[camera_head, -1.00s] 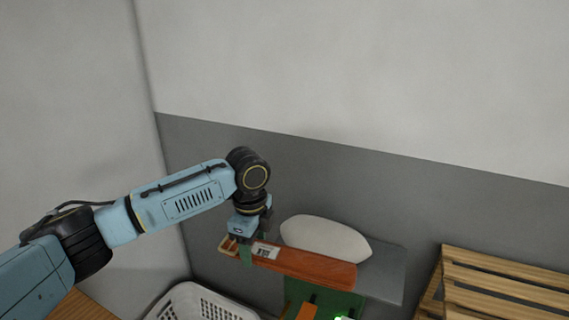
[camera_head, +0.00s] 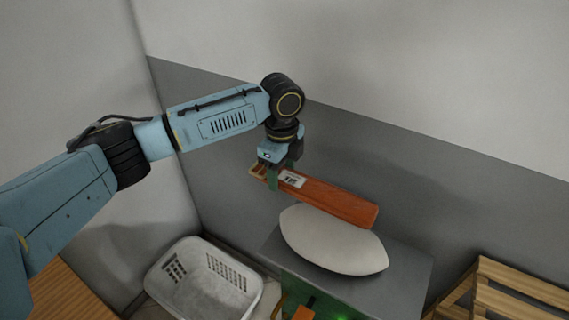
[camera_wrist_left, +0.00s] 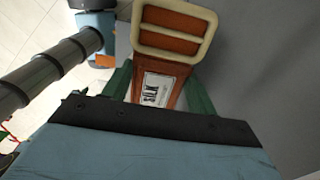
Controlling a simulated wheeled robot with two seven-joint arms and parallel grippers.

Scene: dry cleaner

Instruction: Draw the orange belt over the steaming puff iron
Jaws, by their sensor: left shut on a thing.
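The orange belt (camera_head: 335,202) is a stiff orange-brown strip with a pale label and a buckle at its left end. My left gripper (camera_head: 272,180) is shut on it near the buckle, and the belt stretches out to the right. In the left wrist view the buckle (camera_wrist_left: 172,30) and label show between the green fingers (camera_wrist_left: 158,92). The puff iron's white, rounded pad (camera_head: 330,240) sits on a grey top. In the head view the belt appears above and behind the pad; I cannot tell whether they touch. My right gripper is out of view.
The grey table top (camera_head: 405,275) has bare room right of the pad. A green panel with a lit green spot (camera_head: 343,318) is at its front. A white basket (camera_head: 205,280) stands to the left, and a wooden slatted rack (camera_head: 520,290) to the right.

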